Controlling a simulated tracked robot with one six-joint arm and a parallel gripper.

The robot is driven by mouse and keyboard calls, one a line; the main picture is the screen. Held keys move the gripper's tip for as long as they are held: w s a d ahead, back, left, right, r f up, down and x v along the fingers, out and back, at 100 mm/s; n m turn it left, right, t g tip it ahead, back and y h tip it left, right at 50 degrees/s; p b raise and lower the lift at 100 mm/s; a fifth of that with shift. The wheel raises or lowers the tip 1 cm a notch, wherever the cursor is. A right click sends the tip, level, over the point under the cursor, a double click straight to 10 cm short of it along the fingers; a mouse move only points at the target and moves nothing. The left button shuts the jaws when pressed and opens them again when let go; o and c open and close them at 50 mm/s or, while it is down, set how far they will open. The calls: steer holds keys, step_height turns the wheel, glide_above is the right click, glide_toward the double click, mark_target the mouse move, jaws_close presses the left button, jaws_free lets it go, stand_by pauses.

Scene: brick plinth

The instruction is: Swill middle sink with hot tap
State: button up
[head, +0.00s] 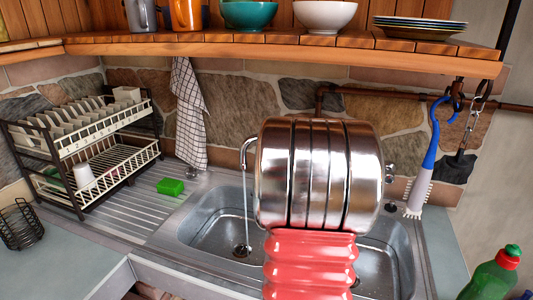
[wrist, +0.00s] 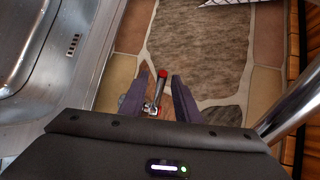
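The hot tap (wrist: 157,92), a chrome lever with red ends, lies between the two dark fingers of my gripper (wrist: 157,88) in the wrist view. The fingers stand apart, with gaps visible beside the lever's upper end. In the head view, my arm hides the gripper and the tap handle. The curved chrome spout (head: 244,150) shows left of my arm. A thin bright line, looking like running water, drops from it into the steel basin (head: 205,222). Another basin (head: 385,270) shows on the right. My arm hides the area between them.
A dish rack (head: 85,150) and green sponge (head: 170,186) are on the left. A checkered towel (head: 190,115) hangs behind. A wooden shelf (head: 280,48) with bowls crosses above. A blue-and-white brush (head: 425,165) hangs right. A green bottle (head: 490,278) stands front right.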

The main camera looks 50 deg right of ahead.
steer(key=v, duration=0.8)
steer(key=shift+s+a, duration=0.15)
steer(key=shift+a, duration=0.05)
steer(key=shift+f, duration=0.1)
steer(key=shift+c, duration=0.2)
steer(key=shift+s+d, duration=0.1)
steer(key=shift+s, duration=0.05)
steer(key=shift+c, duration=0.8)
steer(key=shift+m+g+h, duration=0.5)
steer(key=shift+g+h, duration=0.1)
steer(key=s+d, duration=0.2)
steer(key=s, duration=0.1)
steer(key=s+d+f, duration=0.1)
steer(key=s+d, duration=0.2)
steer(key=shift+f, duration=0.1)
jaws_close()
steer(key=s+d+r+n+t+y, duration=0.25)
steer(key=s+n, duration=0.35)
steer(key=n, duration=0.7)
steer(key=w+a+n+t+y, duration=0.1)
steer(key=a+n+y, duration=0.3)
steer(key=n, duration=0.7)
steer(key=shift+w+a+t, duration=0.35)
steer(key=shift+w+a, duration=0.25)
steer(key=shift+a, duration=0.25)
